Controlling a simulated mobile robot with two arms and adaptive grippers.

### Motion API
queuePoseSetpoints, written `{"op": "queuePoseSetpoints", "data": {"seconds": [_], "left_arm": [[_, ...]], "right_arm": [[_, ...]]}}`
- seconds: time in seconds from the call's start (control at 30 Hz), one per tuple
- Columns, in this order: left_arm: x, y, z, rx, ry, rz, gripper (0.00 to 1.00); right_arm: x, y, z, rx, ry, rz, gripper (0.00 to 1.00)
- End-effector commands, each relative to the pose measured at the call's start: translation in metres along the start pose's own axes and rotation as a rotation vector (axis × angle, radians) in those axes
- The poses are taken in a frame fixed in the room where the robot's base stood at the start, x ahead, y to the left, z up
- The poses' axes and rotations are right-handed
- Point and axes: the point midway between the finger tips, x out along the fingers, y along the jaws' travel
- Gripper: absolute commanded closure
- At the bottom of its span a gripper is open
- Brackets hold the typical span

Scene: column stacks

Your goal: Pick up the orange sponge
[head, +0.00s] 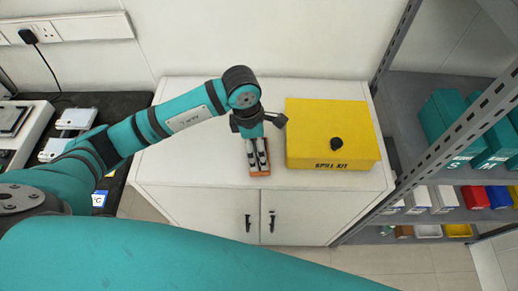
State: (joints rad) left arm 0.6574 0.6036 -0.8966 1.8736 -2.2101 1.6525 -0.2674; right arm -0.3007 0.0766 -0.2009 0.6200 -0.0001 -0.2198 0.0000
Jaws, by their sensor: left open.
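The orange sponge (260,173) lies on top of the white cabinet (190,190), left of the yellow box. Only its near edge and parts of its sides show; my left gripper covers the rest. My left gripper (258,165) points down over the sponge, with its fingers apart. I cannot tell whether the fingers touch the sponge. My right gripper is not in view.
A yellow spill kit box (310,120) with a black knob stands close to the right of my left gripper. A grey metal shelf (440,85) with teal boxes (465,130) and coloured bins stands at the right. The cabinet top is clear at its left.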

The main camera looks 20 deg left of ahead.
Motion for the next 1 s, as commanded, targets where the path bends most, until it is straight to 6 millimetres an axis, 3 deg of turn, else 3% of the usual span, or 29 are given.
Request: {"op": "queuePoseSetpoints", "data": {"seconds": [0.17,0.4,0.87,1.0], "left_arm": [[0.018,0.000,0.000,-0.001,0.000,-0.001,0.01],[0.020,0.001,0.000,0.000,-0.001,0.001,0.01],[0.019,0.001,0.000,-0.001,-0.001,0.001,0.60],[0.019,0.001,0.000,-0.001,-0.001,0.001,0.63]], "right_arm": [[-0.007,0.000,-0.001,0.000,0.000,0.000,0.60],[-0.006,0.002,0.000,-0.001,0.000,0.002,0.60],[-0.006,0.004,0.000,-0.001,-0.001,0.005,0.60],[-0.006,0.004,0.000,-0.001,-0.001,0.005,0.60]]}}
